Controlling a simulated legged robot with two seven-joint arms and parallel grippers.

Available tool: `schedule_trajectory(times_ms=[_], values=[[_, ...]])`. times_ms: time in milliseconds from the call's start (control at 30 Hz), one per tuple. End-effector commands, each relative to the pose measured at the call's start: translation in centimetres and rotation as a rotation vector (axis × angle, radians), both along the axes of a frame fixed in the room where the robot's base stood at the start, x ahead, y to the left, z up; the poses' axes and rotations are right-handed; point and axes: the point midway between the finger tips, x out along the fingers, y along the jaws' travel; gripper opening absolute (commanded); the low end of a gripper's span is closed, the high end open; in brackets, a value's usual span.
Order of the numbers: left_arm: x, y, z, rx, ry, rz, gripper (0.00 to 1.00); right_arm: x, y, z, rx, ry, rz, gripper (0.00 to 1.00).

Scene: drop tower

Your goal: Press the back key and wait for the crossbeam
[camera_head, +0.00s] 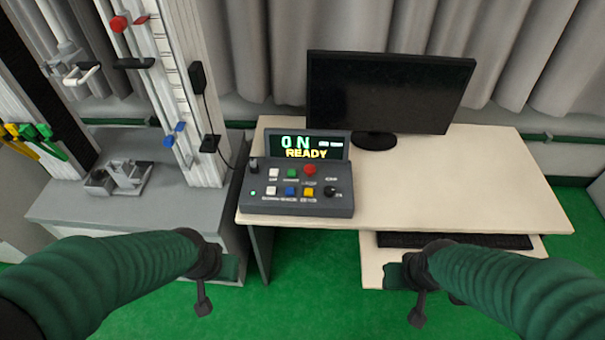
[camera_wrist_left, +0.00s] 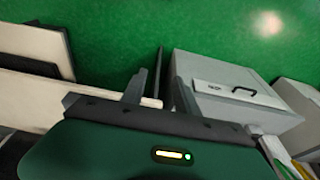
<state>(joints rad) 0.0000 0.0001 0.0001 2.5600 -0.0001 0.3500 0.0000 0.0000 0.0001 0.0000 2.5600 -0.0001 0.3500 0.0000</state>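The key labels are too small to read. The drop tower (camera_head: 180,90) rises at left, with a dark crosspiece (camera_head: 133,63) that may be the crossbeam. My left gripper (camera_head: 203,303) hangs below and left of the box, open and empty in the wrist view (camera_wrist_left: 161,88). My right gripper (camera_head: 418,312) hangs before the desk's front; its opening is unclear.
A black monitor (camera_head: 390,92) stands on the desk (camera_head: 470,190) behind the box. A keyboard (camera_head: 455,241) lies on a lower shelf. A grey cabinet (camera_wrist_left: 238,98) stands left of the desk under the tower. The desk's right side is bare.

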Motion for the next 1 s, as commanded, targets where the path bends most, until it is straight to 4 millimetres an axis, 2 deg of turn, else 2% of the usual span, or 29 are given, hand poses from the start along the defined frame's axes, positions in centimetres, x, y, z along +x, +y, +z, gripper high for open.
schedule_trajectory(times_ms=[167,433,1000], values=[[0.00,0.00,0.00,0.000,0.000,0.000,0.35,0.00,0.00,0.00,0.000,0.000,0.000,0.36],[0.00,0.00,0.00,0.000,0.000,0.000,0.00,0.00,0.00,0.00,0.000,0.000,0.000,0.36],[0.00,0.00,0.00,0.000,0.000,0.000,0.00,0.00,0.00,0.00,0.000,0.000,0.000,0.36]])
